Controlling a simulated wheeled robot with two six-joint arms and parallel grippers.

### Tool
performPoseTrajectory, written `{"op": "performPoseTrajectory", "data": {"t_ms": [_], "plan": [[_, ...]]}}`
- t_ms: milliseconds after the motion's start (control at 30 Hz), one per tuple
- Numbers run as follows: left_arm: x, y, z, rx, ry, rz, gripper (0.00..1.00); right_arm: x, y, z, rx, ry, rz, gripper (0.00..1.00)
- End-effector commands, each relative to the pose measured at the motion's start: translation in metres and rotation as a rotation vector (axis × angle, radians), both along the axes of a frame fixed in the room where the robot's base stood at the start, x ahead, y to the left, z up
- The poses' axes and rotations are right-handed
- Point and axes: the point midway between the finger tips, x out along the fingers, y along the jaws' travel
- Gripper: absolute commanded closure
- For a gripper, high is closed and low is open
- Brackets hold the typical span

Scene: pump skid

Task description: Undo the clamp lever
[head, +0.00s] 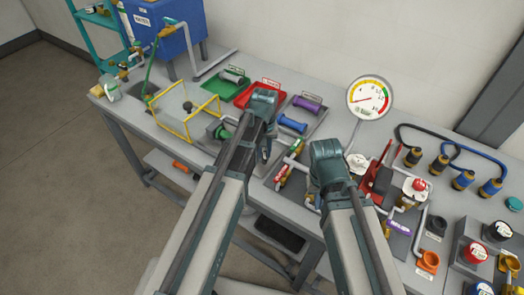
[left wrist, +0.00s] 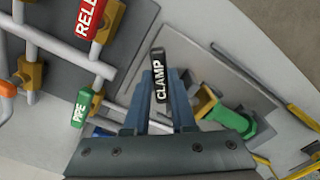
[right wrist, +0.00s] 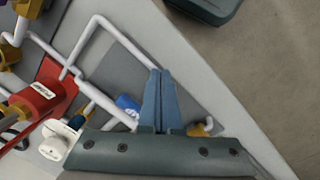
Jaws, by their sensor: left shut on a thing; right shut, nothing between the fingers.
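The clamp lever (left wrist: 159,72) is a black handle lettered CLAMP in the left wrist view. My left gripper (left wrist: 164,82) is shut on it, with one blue finger on each side. The lever's lower end and pivot are hidden by the gripper. In the head view my left gripper (head: 266,152) points down at the bench, and I cannot make out the lever there. My right gripper (right wrist: 160,80) is shut and empty, its fingers together over the pipework in the right wrist view.
A green fitting (left wrist: 232,117) with a brass part lies right of the left gripper. A gauge (head: 369,98) rises at the back. A yellow frame (head: 186,113) stands left; bare floor (head: 55,190) lies beyond.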

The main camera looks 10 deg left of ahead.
Motion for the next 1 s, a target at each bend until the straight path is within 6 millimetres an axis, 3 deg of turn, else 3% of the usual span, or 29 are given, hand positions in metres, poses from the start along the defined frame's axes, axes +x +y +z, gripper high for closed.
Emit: {"op": "performPoseTrajectory", "data": {"t_ms": [600,1000], "plan": [[0.009,-0.014,0.000,0.000,0.000,0.576,1.00,0.000,0.000,0.000,0.000,0.000,0.000,1.00],[0.015,-0.018,0.000,0.000,0.000,0.848,1.00,0.000,0.000,0.000,0.000,0.000,0.000,1.00]]}}
